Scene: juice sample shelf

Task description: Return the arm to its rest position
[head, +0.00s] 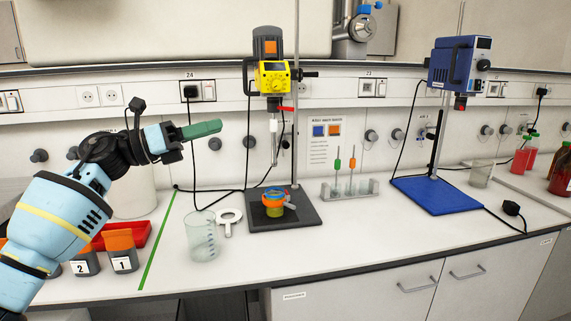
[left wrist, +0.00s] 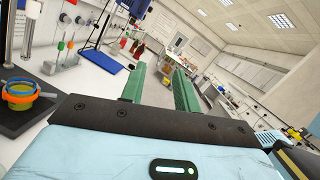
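My left arm comes in from the left in the head view, raised above the bench. Its gripper (head: 201,130) has green fingers that point right, toward the yellow stirrer (head: 272,77), and it hangs in the air clear of everything. In the left wrist view the two green fingers (left wrist: 160,88) stand apart with nothing between them, so the left gripper is open and empty. My right gripper is in neither view.
Below the left arm stand orange-topped containers (head: 121,247) marked 1 and 2 and a red tray (head: 140,235). A glass beaker (head: 202,238) and a small container with an orange ring (head: 274,206) stand further right. A blue stirrer (head: 459,63) stands beyond.

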